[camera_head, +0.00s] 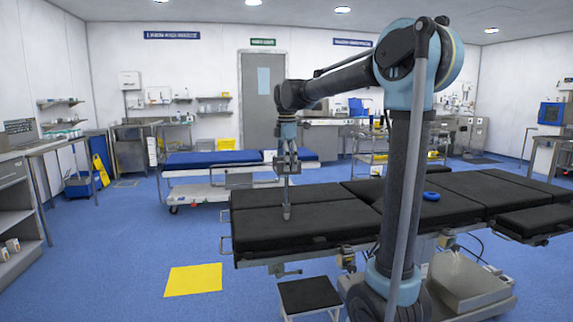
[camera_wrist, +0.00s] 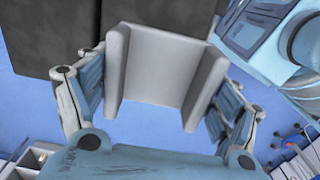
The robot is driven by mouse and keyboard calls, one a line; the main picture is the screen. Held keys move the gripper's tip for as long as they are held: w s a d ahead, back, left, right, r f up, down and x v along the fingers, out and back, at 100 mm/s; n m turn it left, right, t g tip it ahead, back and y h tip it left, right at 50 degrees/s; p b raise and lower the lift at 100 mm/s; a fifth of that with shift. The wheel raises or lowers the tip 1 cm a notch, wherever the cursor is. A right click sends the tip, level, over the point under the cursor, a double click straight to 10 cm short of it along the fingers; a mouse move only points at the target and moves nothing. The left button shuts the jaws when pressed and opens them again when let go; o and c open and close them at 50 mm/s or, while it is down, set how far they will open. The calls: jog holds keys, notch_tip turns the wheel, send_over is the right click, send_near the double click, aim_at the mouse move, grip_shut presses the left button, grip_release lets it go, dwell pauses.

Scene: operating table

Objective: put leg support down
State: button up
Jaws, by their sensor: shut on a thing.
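A light grey, channel-shaped leg support (camera_wrist: 172,62) with two raised side walls sits between the fingers of my gripper (camera_wrist: 163,75) in the wrist view. My gripper is shut on it. In the head view my gripper (camera_head: 287,163) points down above the near-left part of the black operating table (camera_head: 275,236), and the slim grey leg support (camera_head: 287,205) shows below the fingers. I cannot tell from this angle whether its lower end touches the pad. Black pads (camera_wrist: 60,25) show beyond it in the wrist view, with blue floor around them.
A blue-topped stretcher (camera_head: 215,157) stands behind the operating table. A blue ring (camera_head: 430,196) lies on the black pads at right. A dark step (camera_head: 309,294) stands in front of the table. A yellow floor mat (camera_head: 193,280) lies at left, with open floor around it.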

jog(key=o, duration=1.1)
notch_tip(320, 180, up, 13)
jog(key=s+d+f+m+t, duration=0.1)
jog(key=s+d+f+m, duration=0.9)
jog(key=s+d+f, duration=0.55)
jog(key=s+d+f+m, duration=0.4)
jog(key=s+f, duration=0.3)
jog(key=f, duration=0.4)
jog(key=s+d+f+m+t, duration=0.1)
jog(key=s+d+f+m, duration=0.3)
jog(key=s+f+m, duration=0.3)
notch_tip(320, 180, down, 4)
jog(key=shift+s+d+f, duration=0.2)
jog(key=shift+s, duration=0.6)
